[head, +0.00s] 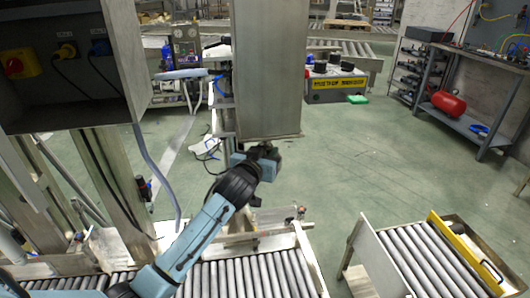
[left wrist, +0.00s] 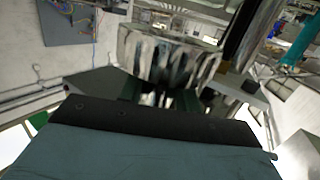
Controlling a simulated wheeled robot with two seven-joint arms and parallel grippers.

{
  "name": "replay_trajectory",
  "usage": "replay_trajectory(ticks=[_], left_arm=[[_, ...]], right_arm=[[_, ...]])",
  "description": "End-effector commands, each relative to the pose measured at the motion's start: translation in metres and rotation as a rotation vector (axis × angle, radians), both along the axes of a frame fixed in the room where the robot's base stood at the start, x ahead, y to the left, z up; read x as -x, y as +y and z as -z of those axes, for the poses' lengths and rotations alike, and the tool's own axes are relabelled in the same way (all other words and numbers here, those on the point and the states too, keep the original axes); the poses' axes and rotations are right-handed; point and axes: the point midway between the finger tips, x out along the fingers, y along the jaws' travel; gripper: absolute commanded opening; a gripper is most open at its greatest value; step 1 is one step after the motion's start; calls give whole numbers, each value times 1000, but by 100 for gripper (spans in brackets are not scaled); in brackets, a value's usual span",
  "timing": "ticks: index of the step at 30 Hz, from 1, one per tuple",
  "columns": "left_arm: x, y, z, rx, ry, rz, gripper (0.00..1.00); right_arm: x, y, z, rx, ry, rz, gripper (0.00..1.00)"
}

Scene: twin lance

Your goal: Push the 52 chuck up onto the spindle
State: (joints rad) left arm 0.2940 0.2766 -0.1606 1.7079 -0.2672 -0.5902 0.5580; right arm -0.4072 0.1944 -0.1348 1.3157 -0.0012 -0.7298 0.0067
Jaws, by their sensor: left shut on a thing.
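In the left wrist view, a shiny metal chuck (left wrist: 165,55) with a rounded side and a wider upper rim sits at the jaws of my left gripper (left wrist: 158,95). The left gripper is shut on it; its number cannot be read. In the head view, my left arm reaches up from the lower left, and the left gripper (head: 265,157) is just below the bottom of a tall metal housing (head: 267,80). The chuck cannot be made out there. I cannot identify the spindle, or tell whether the chuck touches it. My right gripper is not in view.
A roller conveyor (head: 255,275) runs below my left arm. A second roller table (head: 440,260) with a yellow edge stands at the lower right. A grey electrical cabinet (head: 60,75) hangs at the upper left. Green floor (head: 370,160) is clear to the right of the housing.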

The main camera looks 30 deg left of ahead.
Motion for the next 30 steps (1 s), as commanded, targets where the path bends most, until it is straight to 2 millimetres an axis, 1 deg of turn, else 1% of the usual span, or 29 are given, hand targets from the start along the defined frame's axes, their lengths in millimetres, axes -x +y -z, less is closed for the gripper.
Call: replay_trajectory(ticks=[1, 28, 29, 30], left_arm=[[0, 0, -4, 0, -6, 1, 0], [0, 0, -20, 0, -6, 1, 0], [0, 0, -20, 0, -6, 1, 34], [0, 0, -19, 0, -6, 1, 39]], right_arm=[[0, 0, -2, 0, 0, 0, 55], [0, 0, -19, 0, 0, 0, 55], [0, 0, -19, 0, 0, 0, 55], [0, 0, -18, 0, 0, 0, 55]])
